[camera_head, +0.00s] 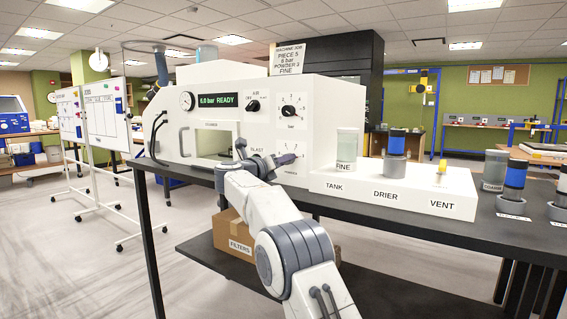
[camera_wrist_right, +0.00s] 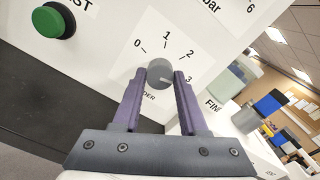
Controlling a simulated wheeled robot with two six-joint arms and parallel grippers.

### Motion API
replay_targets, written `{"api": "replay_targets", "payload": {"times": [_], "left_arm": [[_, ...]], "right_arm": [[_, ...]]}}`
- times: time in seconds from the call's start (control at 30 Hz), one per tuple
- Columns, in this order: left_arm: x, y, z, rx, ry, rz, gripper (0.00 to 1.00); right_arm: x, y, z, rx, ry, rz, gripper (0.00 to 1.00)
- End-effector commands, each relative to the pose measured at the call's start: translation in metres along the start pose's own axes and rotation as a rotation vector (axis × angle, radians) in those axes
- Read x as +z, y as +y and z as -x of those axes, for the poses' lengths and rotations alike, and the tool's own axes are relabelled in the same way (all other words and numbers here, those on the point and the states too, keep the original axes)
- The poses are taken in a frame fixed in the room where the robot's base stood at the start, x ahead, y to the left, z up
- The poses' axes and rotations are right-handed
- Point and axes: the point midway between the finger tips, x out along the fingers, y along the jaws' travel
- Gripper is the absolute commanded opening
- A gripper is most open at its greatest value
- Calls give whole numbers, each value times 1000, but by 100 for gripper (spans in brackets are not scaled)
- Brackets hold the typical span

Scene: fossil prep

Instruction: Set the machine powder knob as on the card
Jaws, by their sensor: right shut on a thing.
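The powder knob (camera_wrist_right: 159,72) is a small grey dial on the white machine (camera_head: 327,100), with a scale running from 0 to 3. A pale mark on its face points right, roughly toward the 3. My right gripper (camera_wrist_right: 158,78) is shut on the knob, one purple finger on each side. The card (camera_head: 290,58) on top of the machine reads piece 5, 6 bar, powder 3, fine. My left gripper is not in view.
A green button (camera_wrist_right: 53,20) is left of the knob. The black bar knob (camera_head: 289,112) is above it, and the display (camera_head: 219,100) reads 6.0 bar READY. A white stand (camera_head: 392,187) labelled tank, drier and vent is close on the right.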

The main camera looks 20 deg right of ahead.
Motion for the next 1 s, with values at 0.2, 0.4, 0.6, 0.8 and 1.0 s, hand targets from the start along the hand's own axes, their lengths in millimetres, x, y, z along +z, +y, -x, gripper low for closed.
{"api": "replay_targets", "payload": {"times": [0.2, 0.4, 0.6, 0.8, 1.0], "left_arm": [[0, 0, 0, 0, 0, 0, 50], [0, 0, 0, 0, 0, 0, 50], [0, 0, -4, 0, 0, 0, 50], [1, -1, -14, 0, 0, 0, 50], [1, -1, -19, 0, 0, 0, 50]], "right_arm": [[-3, 2, 0, 1, 8, 2, 72], [-2, 1, 0, 1, 4, 1, 72], [-1, 2, 8, 2, 1, 1, 72], [-2, 2, 44, 4, 1, 1, 72], [-2, 2, 82, 3, 1, 1, 72]]}}
